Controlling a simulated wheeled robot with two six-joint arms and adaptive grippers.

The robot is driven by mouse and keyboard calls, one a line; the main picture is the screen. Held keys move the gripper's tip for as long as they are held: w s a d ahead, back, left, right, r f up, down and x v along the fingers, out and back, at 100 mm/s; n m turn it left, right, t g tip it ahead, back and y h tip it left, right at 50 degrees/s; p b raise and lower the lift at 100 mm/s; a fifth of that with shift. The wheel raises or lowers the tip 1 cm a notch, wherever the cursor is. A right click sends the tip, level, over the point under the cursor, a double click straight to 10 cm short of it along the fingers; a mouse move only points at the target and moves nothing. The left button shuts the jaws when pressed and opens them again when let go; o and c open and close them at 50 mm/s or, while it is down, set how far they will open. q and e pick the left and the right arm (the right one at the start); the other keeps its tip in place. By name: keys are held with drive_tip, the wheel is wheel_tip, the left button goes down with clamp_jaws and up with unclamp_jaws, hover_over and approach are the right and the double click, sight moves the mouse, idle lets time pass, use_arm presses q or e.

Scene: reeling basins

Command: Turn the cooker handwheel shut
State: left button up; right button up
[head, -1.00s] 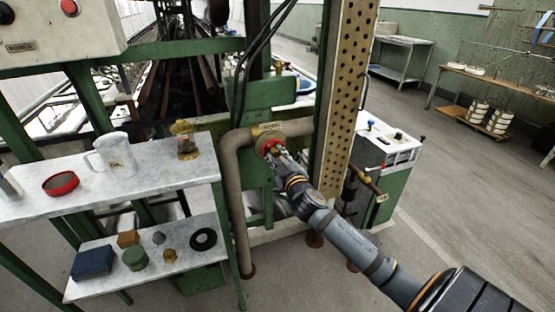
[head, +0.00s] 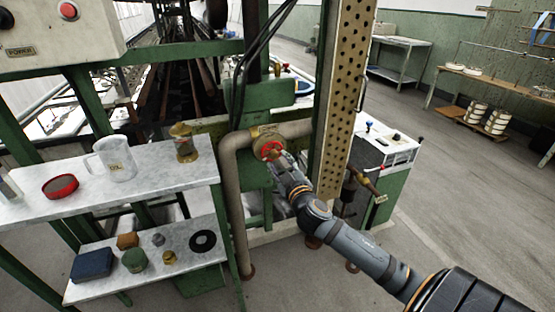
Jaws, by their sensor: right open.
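The cooker handwheel (head: 268,147) is a small red wheel on a brass valve body, set in the tan pipe in front of the green machine frame. My right gripper (head: 281,162) is open just below and to the right of the wheel, its fingers close to the rim. I cannot tell whether they touch it. Most of the wheel's face shows. My left gripper is not in view.
A tan pipe (head: 233,205) bends down left of the wheel. A perforated post (head: 345,85) stands to the right, close to my right arm. A two-level shelf (head: 190,182) at left holds a jug (head: 118,160), a red tin (head: 60,186) and small items. Floor is free at right.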

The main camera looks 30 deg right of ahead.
sight(275, 157)
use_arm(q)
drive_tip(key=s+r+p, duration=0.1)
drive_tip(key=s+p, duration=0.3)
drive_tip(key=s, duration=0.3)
use_arm(e)
drive_tip(key=n, duration=0.7)
drive_tip(key=shift+r+n, duration=0.25)
drive_tip(key=shift+n, duration=0.15)
drive_tip(key=n+p, duration=0.5)
drive_tip(key=n, duration=0.3)
drive_tip(key=shift+n, duration=0.3)
drive_tip(key=n+p, duration=0.4)
drive_tip(key=n, duration=0.4)
drive_tip(key=shift+n+p, duration=0.5)
drive_tip(key=shift+n, duration=0.7)
drive_tip(key=shift+f+n, duration=0.3)
drive_tip(key=shift+n, duration=0.7)
drive_tip(key=shift+x, duration=1.65)
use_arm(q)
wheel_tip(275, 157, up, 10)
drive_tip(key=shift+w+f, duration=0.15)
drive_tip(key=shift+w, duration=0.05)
use_arm(e)
drive_tip(key=shift+s, duration=0.1)
drive_tip(key=shift+c, duration=0.3)
